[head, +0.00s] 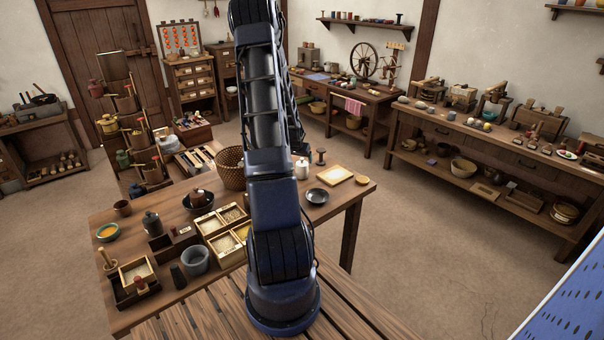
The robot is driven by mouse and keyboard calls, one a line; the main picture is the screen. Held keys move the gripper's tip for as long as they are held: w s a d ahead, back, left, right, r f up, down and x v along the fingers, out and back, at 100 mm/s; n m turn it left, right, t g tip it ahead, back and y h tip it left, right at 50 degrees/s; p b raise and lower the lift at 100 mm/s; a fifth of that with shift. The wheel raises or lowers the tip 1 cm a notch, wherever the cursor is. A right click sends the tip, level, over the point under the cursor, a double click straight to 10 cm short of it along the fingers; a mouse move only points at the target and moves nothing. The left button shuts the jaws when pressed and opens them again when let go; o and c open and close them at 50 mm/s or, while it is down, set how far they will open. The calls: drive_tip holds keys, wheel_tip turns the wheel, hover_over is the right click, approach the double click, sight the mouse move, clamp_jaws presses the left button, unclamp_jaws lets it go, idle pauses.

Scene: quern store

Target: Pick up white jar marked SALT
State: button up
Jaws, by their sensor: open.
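A small white jar (302,170) stands upright on the wooden table (346,204), just right of my arm. Its left side is close to the arm's outline and may be partly covered. I cannot read any marking on it at this size. My arm rises through the middle of the picture and leaves it at the top. My gripper is not in view.
A dark bowl (317,196), a dark spool-shaped item (320,156) and a pale tray (335,175) are near the jar. A wicker basket (231,168) stands left of my arm. Sectioned grain boxes (222,241) and a grey mortar (195,261) crowd the table's left part.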

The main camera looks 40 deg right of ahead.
sight(302, 167)
drive_tip(key=shift+x, duration=5.15)
drive_tip(key=shift+w+a, duration=0.1)
drive_tip(key=shift+c, duration=0.3)
drive_tip(key=c, duration=1.1)
drive_tip(key=shift+c, duration=0.8)
drive_tip(key=shift+r, duration=0.15)
